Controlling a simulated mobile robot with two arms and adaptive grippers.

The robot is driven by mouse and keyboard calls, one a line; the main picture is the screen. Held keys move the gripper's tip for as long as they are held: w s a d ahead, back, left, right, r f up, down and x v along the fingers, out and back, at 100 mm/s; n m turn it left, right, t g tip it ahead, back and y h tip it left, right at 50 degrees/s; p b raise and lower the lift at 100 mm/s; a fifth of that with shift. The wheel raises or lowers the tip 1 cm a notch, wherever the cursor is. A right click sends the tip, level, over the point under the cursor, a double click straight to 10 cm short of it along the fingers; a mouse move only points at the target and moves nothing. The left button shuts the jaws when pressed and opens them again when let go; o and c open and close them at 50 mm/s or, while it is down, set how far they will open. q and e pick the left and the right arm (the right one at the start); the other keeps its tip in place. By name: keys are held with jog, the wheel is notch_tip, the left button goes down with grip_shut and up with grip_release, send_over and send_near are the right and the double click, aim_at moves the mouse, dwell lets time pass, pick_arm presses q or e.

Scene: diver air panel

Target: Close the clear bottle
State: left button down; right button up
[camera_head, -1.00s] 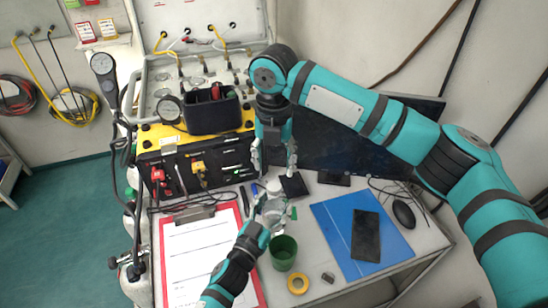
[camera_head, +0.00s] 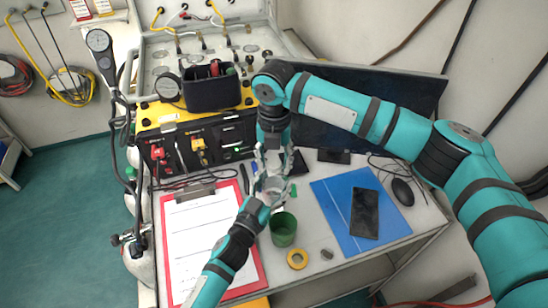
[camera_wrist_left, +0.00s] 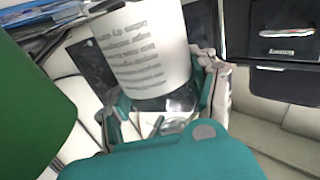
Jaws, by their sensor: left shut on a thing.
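The clear bottle (camera_head: 273,184) is in my left gripper (camera_head: 270,189) near the middle of the table in the head view. In the left wrist view the bottle (camera_wrist_left: 148,55) fills the upper middle, with a white printed label, and the left gripper's fingers are on both sides of its clear part. My right gripper (camera_head: 273,160) points down directly over the bottle's top. Its fingers look spread apart. The bottle's mouth is hidden between the grippers, and I cannot make out a cap.
A green cup (camera_head: 284,230) stands close to the left gripper. A yellow tape roll (camera_head: 297,259) lies in front of it. A red clipboard (camera_head: 166,240) lies left, and a blue folder (camera_head: 334,222) with a dark phone (camera_head: 365,213) lies right. The black-and-yellow panel (camera_head: 150,138) stands behind.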

grip_shut()
jog(key=m, duration=1.4)
jog(key=shift+m, duration=0.3)
jog(key=m, duration=0.4)
jog(key=shift+s+f+m, duration=0.1)
jog(key=shift+m, duration=0.3)
jog(key=m, duration=0.2)
jog(key=shift+m, duration=0.4)
jog(key=m, duration=0.5)
jog(key=shift+a, duration=0.1)
jog(key=m, duration=1)
jog(key=shift+o, duration=2.1)
grip_release()
